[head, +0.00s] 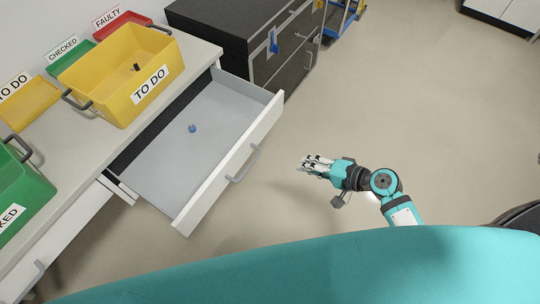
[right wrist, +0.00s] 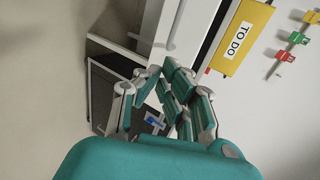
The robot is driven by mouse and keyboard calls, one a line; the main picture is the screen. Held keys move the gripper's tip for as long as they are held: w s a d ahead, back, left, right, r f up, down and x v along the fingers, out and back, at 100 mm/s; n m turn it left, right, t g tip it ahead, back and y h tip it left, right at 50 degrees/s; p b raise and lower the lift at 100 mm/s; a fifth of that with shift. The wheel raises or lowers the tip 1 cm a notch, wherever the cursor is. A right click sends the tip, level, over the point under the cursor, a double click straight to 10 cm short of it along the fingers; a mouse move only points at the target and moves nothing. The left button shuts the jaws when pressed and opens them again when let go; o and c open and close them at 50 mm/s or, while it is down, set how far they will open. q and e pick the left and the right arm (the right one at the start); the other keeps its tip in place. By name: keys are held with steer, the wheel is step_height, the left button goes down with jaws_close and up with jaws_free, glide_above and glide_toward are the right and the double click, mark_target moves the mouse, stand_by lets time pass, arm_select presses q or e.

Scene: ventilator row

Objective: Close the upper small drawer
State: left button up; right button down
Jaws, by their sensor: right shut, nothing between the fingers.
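A white drawer (head: 190,150) under the worktop is pulled well out in the head view, with a bar handle (head: 243,164) on its front. A small blue item (head: 192,128) lies on its grey floor. My right gripper (head: 308,163) is shut and empty, to the right of the drawer front and apart from it, with its fingers pointing left. In the right wrist view its teal and grey fingers (right wrist: 155,95) fill the middle, and the drawer's handle (right wrist: 176,25) shows beyond them. My left gripper is in neither view.
On the worktop (head: 70,155) stand a yellow TO DO bin (head: 122,80) and a green bin (head: 18,190). Another white drawer front (head: 60,235) is at lower left. A black cabinet (head: 235,35) stands beyond the open drawer. The floor (head: 400,100) right of the drawer is clear.

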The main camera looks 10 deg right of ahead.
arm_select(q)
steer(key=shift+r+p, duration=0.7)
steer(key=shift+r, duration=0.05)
arm_select(e)
steer(key=x, duration=1.3)
steer(key=shift+w+a+r, duration=0.25)
steer(key=shift+r, duration=0.05)
